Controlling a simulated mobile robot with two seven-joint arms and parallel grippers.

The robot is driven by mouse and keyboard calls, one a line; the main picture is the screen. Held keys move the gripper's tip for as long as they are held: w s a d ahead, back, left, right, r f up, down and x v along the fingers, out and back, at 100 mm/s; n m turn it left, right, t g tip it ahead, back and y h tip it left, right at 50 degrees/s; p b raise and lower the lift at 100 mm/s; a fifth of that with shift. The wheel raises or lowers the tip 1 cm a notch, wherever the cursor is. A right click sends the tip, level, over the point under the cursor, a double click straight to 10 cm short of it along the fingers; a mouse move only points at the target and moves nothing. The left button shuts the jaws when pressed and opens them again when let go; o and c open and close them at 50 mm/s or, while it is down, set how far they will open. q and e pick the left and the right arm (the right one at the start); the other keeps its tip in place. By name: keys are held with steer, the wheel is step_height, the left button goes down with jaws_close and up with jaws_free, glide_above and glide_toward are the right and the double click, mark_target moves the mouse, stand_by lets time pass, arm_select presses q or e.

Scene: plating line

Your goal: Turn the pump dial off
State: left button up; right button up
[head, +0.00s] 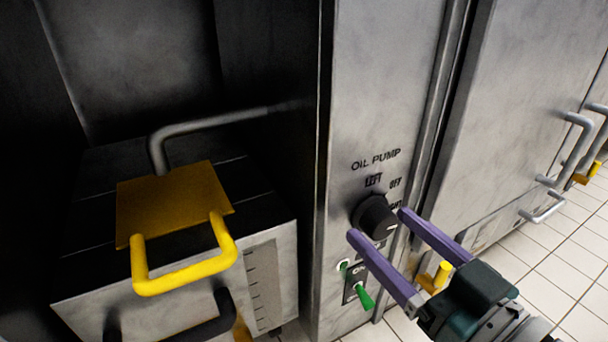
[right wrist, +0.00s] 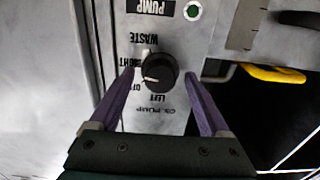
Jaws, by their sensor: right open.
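The pump dial is a round black knob (head: 374,216) on a steel panel under the words OIL PUMP, with LEFT and OFF printed above it and a partly covered RIGHT label beside it. The dial also shows in the right wrist view (right wrist: 160,70), where the lettering is upside down. A white mark on its face points toward the RIGHT side in the head view; its exact setting is hard to tell. My right gripper (head: 379,224) is open, its purple fingertips on either side of the dial. I cannot tell whether they touch it. My left gripper is not in view.
A green-tipped switch (head: 364,297) sits just below the dial. To the left is a fryer bay with a yellow-handled basket (head: 188,270). A steel cabinet door (head: 520,110) with handles is at right. Tiled floor (head: 555,270) shows at lower right.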

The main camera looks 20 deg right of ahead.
jaws_close()
stand_by(0.6)
steer(key=shift+n, duration=0.3)
steer(key=shift+n+p, duration=0.5)
steer(key=shift+n, duration=0.3)
steer(key=shift+n+p, duration=0.45)
steer(key=shift+n, duration=0.75)
steer(key=n, duration=0.3)
steer(key=shift+n+p, duration=0.35)
steer(key=shift+n, duration=0.75)
